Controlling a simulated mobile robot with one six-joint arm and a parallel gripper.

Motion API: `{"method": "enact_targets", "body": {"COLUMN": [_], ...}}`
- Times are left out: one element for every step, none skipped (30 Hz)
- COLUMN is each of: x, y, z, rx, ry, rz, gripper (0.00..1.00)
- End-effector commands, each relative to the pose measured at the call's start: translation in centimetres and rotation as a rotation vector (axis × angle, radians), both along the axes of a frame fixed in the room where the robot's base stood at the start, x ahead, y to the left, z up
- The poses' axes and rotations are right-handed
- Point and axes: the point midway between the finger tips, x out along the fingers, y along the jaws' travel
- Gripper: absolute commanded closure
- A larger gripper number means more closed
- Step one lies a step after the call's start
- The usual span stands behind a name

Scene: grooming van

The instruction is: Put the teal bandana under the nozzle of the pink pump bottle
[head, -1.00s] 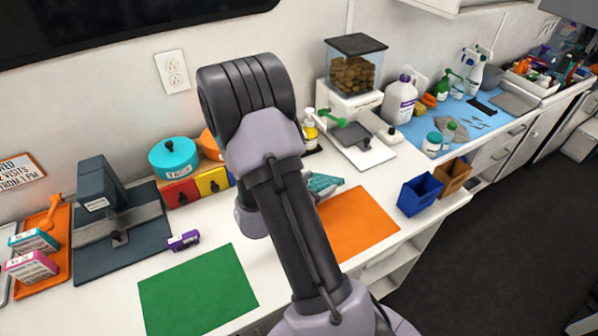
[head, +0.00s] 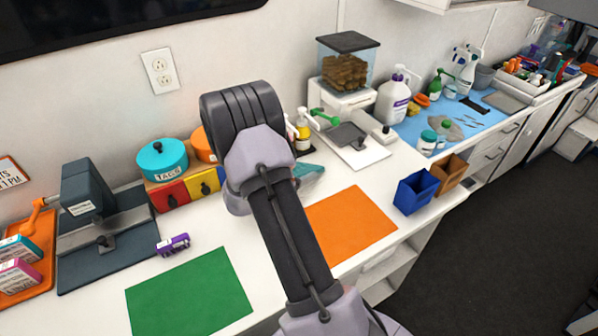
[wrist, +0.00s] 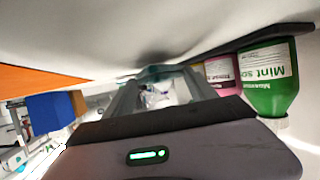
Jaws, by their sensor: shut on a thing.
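The teal bandana (head: 308,178) shows in the head view as a small crumpled piece just right of my arm, low over the white counter. In the wrist view it is a teal strip (wrist: 168,71) at the fingertips. My gripper (wrist: 160,78) is shut on it; in the head view my arm hides the gripper. The wrist view looks upside down. In it the pink bottle (wrist: 222,76) stands to the right of the fingers, partly behind the green mint bottle. Its nozzle is not clearly visible.
The green mint bottle (wrist: 268,80) stands beside the pink one, on a dark tray (wrist: 285,38). A yellow pump bottle (head: 303,135) shows behind my arm. The orange mat (head: 350,227) and green mat (head: 190,292) lie bare. A blue bin (head: 413,194) stands at the counter's edge.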

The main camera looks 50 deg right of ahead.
Motion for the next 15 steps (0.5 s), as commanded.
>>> {"method": "enact_targets", "body": {"x": [0.0, 0.0, 0.0, 0.0, 0.0, 0.0, 0.0, 0.0, 0.0, 0.0, -0.01, -0.02, -0.03, -0.03, -0.04], "y": [0.01, 0.0, 0.0, 0.01, 0.0, 0.0, 0.0, 0.0, 0.0, 0.0, 0.01, 0.01, 0.02, 0.02, 0.02], "z": [-0.3, -0.4, -0.52, -0.61, -0.7, -0.82, -0.92, -1.0, -1.08, -1.06, -1.01, -1.02, -1.02, -1.04, -1.05], "rx": [0.0, 0.0, 0.0, 0.0, 0.0, 0.0, 0.0, 0.0, 0.0, 0.0, 0.0, 0.0, 0.001, 0.001, 0.001], "ry": [0.0, 0.0, 0.0, 0.0, 0.0, 0.0, 0.0, 0.0, 0.0, 0.0, 0.0, 0.001, 0.001, 0.001, 0.001], "rz": [0.0, 0.0, 0.0, 0.0, 0.0, 0.0, 0.0, 0.0, 0.0, 0.0, 0.0, 0.0, 0.0, 0.0, 0.0], "gripper": [0.79, 0.79, 0.79, 0.79, 0.79, 0.79, 0.79, 0.79, 0.79, 0.79, 0.79, 0.29, 0.23, 0.17, 0.11]}}
